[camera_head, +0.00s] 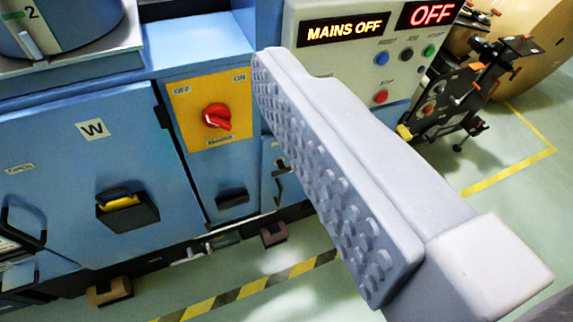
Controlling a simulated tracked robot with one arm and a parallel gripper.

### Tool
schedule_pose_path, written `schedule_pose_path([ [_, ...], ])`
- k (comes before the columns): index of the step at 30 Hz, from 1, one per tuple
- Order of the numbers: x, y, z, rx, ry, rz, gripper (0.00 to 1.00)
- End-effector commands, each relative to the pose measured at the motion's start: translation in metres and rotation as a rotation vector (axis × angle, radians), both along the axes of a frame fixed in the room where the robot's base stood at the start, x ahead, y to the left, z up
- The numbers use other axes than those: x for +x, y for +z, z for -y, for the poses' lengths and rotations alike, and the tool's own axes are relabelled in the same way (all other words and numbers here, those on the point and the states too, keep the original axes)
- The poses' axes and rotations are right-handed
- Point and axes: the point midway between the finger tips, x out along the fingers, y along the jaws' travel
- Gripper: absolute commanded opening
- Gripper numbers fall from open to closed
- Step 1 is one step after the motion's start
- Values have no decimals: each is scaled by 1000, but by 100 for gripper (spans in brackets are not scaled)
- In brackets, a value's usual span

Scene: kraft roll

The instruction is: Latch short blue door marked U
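No letter U can be read in this view. A narrow blue door (270,190) with a dark handle sits right of the yellow switch panel. My finger covers part of it, and its small label is unreadable. A wider blue door marked W (70,170) is at the left, with a black and yellow latch handle (124,205). My gripper (300,110) shows one large grey finger, reaching from lower right to upper middle. Its studded pad is bare and faces left, with nothing against it. The other finger is out of view.
A red rotary switch (217,116) is on the yellow panel (205,90) marked OFF and ON. A dark handle (232,198) is below it. The control panel (352,62) reads MAINS OFF. Black machinery (470,85) and a brown roll (540,50) stand right. Striped tape (250,288) marks the floor.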

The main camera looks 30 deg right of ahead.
Motion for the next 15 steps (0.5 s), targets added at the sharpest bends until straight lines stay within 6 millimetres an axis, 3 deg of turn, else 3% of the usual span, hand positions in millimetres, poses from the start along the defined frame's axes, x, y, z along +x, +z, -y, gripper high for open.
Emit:
schedule_pose_path([
  [8,103,-63,55,-79,-86,9,98],
  [15,188,-144,112,-165,-124,35,98],
])
